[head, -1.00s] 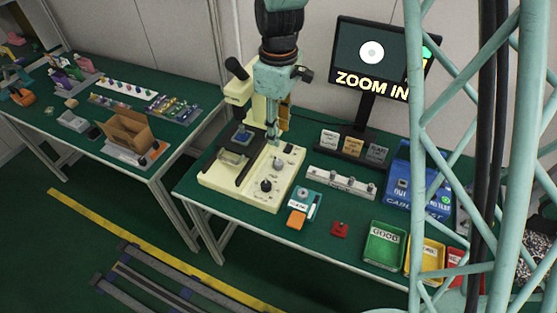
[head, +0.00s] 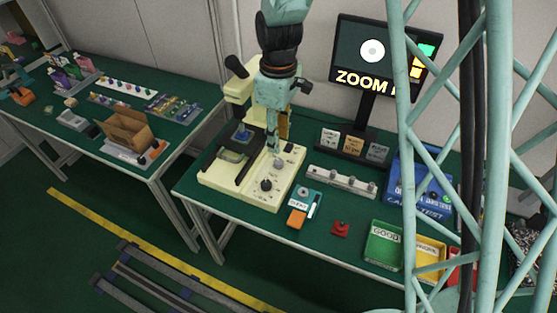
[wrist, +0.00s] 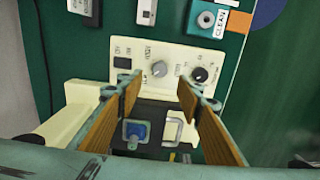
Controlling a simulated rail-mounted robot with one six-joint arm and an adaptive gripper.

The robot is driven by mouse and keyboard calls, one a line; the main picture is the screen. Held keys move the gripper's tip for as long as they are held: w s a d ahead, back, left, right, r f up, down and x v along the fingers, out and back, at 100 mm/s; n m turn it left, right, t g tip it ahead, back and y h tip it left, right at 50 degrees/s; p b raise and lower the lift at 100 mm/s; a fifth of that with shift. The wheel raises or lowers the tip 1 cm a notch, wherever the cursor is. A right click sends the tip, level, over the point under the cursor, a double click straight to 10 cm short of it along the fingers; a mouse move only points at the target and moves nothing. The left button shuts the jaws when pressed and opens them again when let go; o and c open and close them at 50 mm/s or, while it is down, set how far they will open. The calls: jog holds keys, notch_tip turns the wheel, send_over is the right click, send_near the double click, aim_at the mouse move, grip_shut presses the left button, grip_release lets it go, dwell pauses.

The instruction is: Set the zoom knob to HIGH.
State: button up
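The cream microscope base (head: 225,188) stands on the green bench and carries a grey knob (head: 279,163) and a black knob (head: 266,185). In the wrist view the grey knob (wrist: 158,68) sits just beyond my fingertips, roughly centred between them, and the black knob (wrist: 199,74) lies to its right. The small panel print is too blurred to read, so I cannot tell which knob is zoom or its setting. My gripper (wrist: 160,92) is open and empty, its wood-coloured finger pads wide apart. In the head view my gripper (head: 272,148) hangs close to the grey knob.
The monitor (head: 385,55) behind shows a white disc and "ZOOM" text, partly hidden by my lattice mast. A teal CLEAN box (head: 301,203), a rail with several knobs (head: 342,182) and a green bin (head: 384,246) stand to the right. The microscope's black stage is beside my gripper.

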aim_at(278, 161)
jog(key=shift+f+b, duration=0.95)
jog(key=shift+f, duration=4.15)
jog(key=shift+c, duration=0.4)
jog(key=c, duration=0.8)
